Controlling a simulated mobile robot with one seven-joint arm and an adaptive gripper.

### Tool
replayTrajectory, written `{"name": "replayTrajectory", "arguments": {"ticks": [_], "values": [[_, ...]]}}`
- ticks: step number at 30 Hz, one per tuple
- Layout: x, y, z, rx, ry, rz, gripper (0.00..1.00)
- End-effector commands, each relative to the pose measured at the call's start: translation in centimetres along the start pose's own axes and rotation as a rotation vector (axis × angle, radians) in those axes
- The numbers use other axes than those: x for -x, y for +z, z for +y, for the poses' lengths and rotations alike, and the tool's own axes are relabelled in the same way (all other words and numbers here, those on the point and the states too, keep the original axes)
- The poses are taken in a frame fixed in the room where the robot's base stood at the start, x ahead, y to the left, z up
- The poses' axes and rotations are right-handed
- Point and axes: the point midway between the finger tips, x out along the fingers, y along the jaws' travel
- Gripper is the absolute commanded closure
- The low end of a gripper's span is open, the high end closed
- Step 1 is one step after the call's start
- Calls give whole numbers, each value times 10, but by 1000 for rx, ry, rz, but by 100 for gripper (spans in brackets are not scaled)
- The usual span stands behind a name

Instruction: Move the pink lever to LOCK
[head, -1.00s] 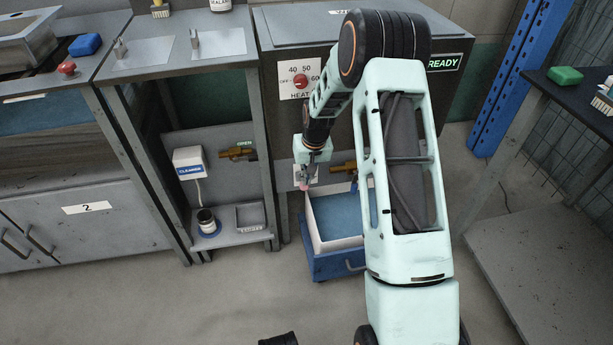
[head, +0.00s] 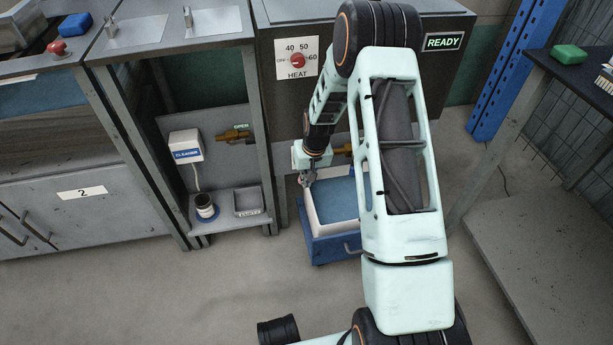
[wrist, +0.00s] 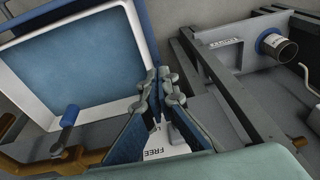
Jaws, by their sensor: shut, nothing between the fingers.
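My gripper (head: 307,180) is low in front of the dark cabinet, just above the left edge of a blue-and-white bin. In the wrist view its two blue-padded fingers (wrist: 160,78) are shut with nothing held. A white label plate (wrist: 158,153) reading FREE lies behind and between the fingers; part of a second word is covered. The pink lever is not clearly visible in the wrist view. In the head view my gripper covers the spot where it showed earlier, so its position and any contact cannot be told.
The bin (head: 312,222) with blue contents sits below my gripper. A brass valve (wrist: 75,155) with a blue handle is close by. A shelf (head: 226,222) with a cup (head: 205,205) and small tray (head: 247,200) stands left. Open floor lies in front.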

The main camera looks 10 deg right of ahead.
Motion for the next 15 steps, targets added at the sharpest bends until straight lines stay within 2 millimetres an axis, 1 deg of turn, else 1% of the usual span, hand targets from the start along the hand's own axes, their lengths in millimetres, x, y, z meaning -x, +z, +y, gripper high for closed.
{"name": "replayTrajectory", "arguments": {"ticks": [1, 6, 15], "values": [[-4, 1, 0, 0, 0, -1, 100], [-9, 2, 1, 0, 0, -1, 100], [-11, 2, 1, 0, 0, 0, 100]]}}
